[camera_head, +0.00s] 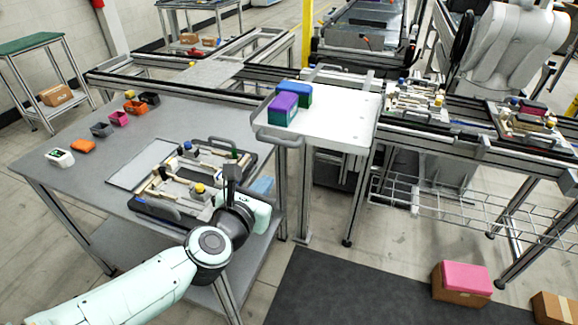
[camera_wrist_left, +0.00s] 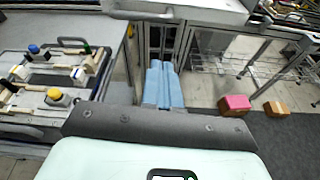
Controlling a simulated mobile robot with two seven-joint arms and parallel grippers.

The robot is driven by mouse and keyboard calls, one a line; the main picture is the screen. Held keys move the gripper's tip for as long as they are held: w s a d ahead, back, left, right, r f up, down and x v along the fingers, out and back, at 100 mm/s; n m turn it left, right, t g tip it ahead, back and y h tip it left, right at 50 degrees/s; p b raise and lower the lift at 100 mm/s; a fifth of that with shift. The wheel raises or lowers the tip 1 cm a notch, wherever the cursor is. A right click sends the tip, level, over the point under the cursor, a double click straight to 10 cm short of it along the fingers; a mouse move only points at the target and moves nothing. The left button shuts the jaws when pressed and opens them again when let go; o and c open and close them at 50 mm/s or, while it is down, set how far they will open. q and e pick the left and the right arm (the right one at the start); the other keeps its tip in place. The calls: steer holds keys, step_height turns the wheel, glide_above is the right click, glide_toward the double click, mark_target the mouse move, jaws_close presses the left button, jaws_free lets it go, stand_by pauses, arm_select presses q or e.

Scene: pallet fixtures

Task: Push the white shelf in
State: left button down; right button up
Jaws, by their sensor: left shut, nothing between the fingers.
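The white shelf (camera_head: 345,112) stands out from the conveyor frame near the middle of the head view. It has a rounded handle on its front left corner, and a purple-and-green box and a blue box lie on it. Its front edge (camera_wrist_left: 205,12) shows along the top of the left wrist view. My left gripper (camera_head: 263,186) is in front of and below the shelf, apart from it, beside the grey table's right edge. Its light-blue fingers (camera_wrist_left: 164,80) are together and empty. My right gripper is in neither view.
A grey table (camera_head: 80,170) at left carries a pallet fixture (camera_head: 170,208) close to my left arm, and several small bins. A wire rack (camera_head: 440,200) hangs below the conveyor at right. Boxes (camera_head: 460,298) stand on the floor by the dark mat (camera_head: 350,290).

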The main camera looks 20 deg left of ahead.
arm_select(q)
steer(key=r+n, duration=0.1)
steer(key=r, duration=0.1)
steer(key=p, duration=0.1)
glide_toward(290, 146)
steer(key=shift+t, duration=0.3)
steer(key=x, duration=0.6)
steer(key=shift+w+f, duration=0.35)
